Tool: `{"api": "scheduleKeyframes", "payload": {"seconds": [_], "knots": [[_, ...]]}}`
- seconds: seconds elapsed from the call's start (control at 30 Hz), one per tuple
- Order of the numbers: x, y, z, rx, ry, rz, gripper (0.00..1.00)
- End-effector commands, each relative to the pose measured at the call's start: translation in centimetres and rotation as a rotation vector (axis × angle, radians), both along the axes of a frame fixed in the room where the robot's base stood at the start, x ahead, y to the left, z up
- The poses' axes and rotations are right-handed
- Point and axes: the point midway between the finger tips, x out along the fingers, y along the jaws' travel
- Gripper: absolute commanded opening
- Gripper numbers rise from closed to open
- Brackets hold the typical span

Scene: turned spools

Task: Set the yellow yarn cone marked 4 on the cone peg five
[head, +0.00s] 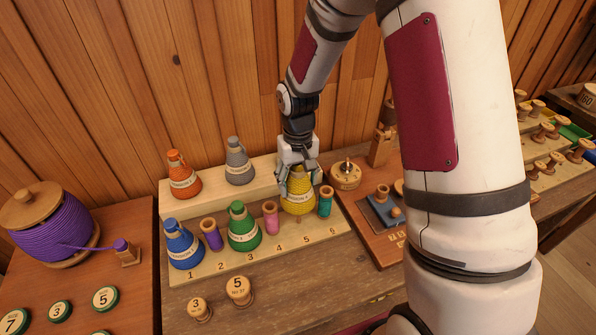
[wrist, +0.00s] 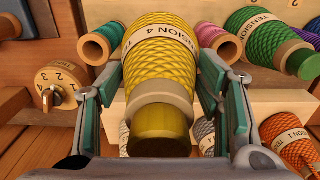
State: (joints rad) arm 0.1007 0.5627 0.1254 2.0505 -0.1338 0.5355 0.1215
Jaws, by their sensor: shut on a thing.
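My gripper (head: 298,178) is shut on the yellow yarn cone (head: 299,202), with a finger on each side near its top. In the wrist view the cone (wrist: 160,65) shows a band reading TENSION 4, and its narrow end points toward my palm. The cone stands about upright at place 5 of the numbered wooden rack (head: 225,262), between a pink spool (head: 271,217) and a teal spool (head: 325,201). Cone peg five is mostly hidden under the cone. I cannot tell whether the cone rests on it or hangs just above.
Blue (head: 183,244) and green (head: 243,227) cones and a purple spool (head: 211,234) stand in the front row. Orange (head: 182,175) and grey (head: 239,161) cones stand on the raised back step. A round wooden dial (head: 346,175) sits close right of the rack.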

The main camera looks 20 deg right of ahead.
Motion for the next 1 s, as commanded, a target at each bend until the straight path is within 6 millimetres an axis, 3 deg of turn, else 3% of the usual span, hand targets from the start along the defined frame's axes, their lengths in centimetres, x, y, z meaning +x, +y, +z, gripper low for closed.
{"api": "scheduleKeyframes", "payload": {"seconds": [0.23,0.7,1.0], "knots": [[-0.7,0.0,-0.3,0.0,0.0,0.0,0.16],[-0.6,0.0,-4.4,-0.001,-0.001,0.001,0.16],[-0.7,0.0,-5.3,-0.001,-0.001,0.001,0.16]]}}
